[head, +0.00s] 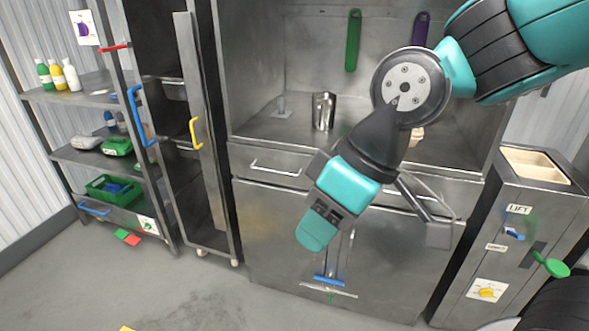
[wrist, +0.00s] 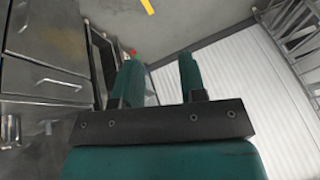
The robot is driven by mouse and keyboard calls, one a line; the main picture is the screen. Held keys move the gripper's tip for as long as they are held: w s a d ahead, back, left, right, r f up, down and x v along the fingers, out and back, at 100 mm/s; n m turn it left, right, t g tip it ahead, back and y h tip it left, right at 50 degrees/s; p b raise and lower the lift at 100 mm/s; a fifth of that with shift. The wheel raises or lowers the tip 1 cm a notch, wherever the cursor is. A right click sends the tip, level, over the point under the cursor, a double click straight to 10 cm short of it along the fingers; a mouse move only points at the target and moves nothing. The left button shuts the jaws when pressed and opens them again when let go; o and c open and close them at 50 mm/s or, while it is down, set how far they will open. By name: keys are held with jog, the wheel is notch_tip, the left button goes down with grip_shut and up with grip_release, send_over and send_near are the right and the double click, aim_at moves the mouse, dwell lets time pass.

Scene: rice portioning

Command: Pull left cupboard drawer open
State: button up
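The left cupboard drawer (head: 262,180) is a flat steel front with a bar handle (head: 275,169), below the steel worktop. It looks shut. My gripper (head: 318,238) hangs in front of the cupboard, lower and to the right of that handle in the head view, and does not appear to touch it. In the wrist view my gripper (wrist: 160,75) shows two teal fingers apart with nothing between them. Steel fronts with bar handles show at the left of the wrist view; which drawers they are I cannot tell. My arm partly hides the right drawer (head: 443,186).
A steel cup (head: 323,111) stands on the worktop (head: 255,126). A tall open cabinet door with a yellow handle (head: 195,133) and a shelf rack (head: 70,97) are at the left. A lift unit (head: 515,235) stands at the right. The floor (head: 180,290) at front left is mostly clear.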

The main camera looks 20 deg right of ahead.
jog(key=w+a+f+n+t+y+b, duration=0.1)
jog(key=w+f+t+b, duration=0.15)
jog(key=w, duration=0.45)
jog(key=w+f+n+t+b, duration=0.1)
jog(key=w+f, duration=0.3)
jog(key=w, duration=0.2)
jog(key=n+t+h+b, duration=0.3)
jog(key=n+t+b, duration=0.45)
jog(key=t, duration=0.35)
send_near(274, 172)
jog(key=shift+n, duration=0.25)
jog(key=p+x, duration=0.1)
jog(key=x, duration=0.9)
jog(key=shift+f, duration=0.1)
jog(key=shift+c, duration=0.5)
grip_shut()
